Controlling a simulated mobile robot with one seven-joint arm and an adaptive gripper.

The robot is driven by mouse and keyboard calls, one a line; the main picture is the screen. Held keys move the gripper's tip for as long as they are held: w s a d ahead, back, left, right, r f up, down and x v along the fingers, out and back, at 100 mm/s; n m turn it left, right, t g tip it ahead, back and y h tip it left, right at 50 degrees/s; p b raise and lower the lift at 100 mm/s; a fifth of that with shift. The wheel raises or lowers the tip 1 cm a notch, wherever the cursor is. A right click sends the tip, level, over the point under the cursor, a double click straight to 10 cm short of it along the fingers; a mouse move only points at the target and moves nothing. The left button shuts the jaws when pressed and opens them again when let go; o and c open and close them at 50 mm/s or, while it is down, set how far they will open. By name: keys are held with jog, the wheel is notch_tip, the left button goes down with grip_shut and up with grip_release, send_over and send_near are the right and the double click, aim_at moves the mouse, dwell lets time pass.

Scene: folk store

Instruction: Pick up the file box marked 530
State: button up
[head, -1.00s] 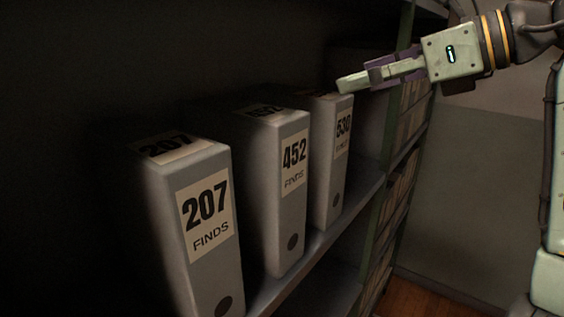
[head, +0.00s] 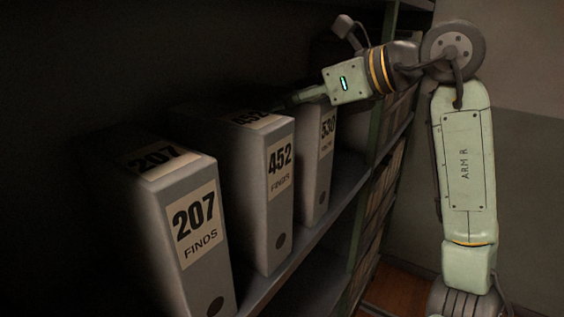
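The grey file box marked 530 (head: 318,165) stands upright on the dark shelf, the farthest of three labelled boxes. Its number shows on the front label, and the nearer box hides part of its side. My gripper (head: 290,100) reaches in from the right across the top of the 530 box, with its tips near the back top of the 452 box (head: 280,205). The fingers are dark and overlap in this view. I cannot tell whether they are open or whether they touch either box.
The box marked 207 (head: 196,240) stands nearest at the left. The shelf edge (head: 325,222) runs along the box fronts. A green shelf upright (head: 378,125) stands just beyond the 530 box, with more shelving behind it. The back of the shelf is very dark.

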grip_shut()
jog(key=shift+r, duration=0.1)
dwell(0.9)
